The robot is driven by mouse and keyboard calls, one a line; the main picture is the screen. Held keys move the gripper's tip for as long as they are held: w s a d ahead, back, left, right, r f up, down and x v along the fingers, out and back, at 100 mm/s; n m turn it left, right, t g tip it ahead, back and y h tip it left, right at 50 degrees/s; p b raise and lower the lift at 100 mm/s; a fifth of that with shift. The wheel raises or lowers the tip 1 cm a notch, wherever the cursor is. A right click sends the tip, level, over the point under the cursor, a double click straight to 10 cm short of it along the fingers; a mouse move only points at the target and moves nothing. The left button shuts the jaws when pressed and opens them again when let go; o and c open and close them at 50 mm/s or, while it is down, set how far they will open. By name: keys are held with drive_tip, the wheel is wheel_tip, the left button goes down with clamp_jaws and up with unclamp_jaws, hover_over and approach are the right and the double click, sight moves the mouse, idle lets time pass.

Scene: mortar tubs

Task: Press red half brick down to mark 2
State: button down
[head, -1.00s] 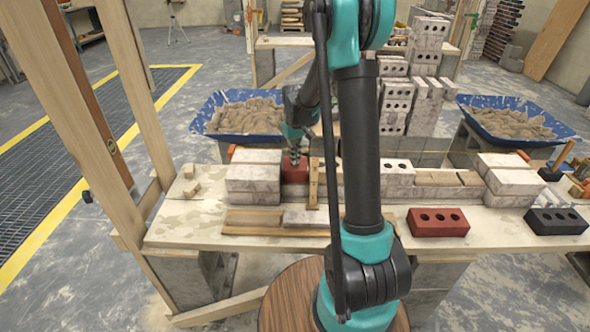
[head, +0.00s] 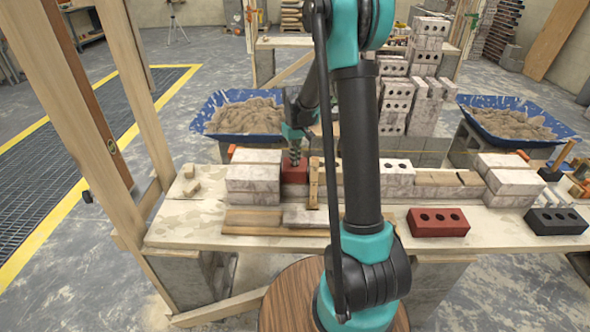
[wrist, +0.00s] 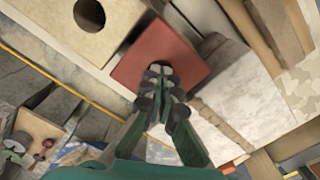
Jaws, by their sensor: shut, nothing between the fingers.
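The red half brick (head: 294,174) sits in the course on the bench, between a stack of pale bricks (head: 254,177) and an upright wooden strip (head: 314,184). Its top face also shows in the wrist view (wrist: 158,46). My gripper (head: 295,161) is shut and empty, pointing down over the brick's top. In the wrist view the closed fingertips (wrist: 160,72) overlap the brick's top face near its edge. They look to be at or very close to the surface; contact is not certain. The marks on the strip are too small to read, so the brick's level cannot be told.
A whole red brick (head: 438,222) and a dark brick (head: 556,221) lie at the bench's right front. Blue mortar tubs stand behind, left (head: 239,112) and right (head: 515,121). Timber posts (head: 72,110) rise at the left. My arm hides the bench's middle.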

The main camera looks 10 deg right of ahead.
idle(0.3)
drive_tip(key=shift+r, duration=2.5)
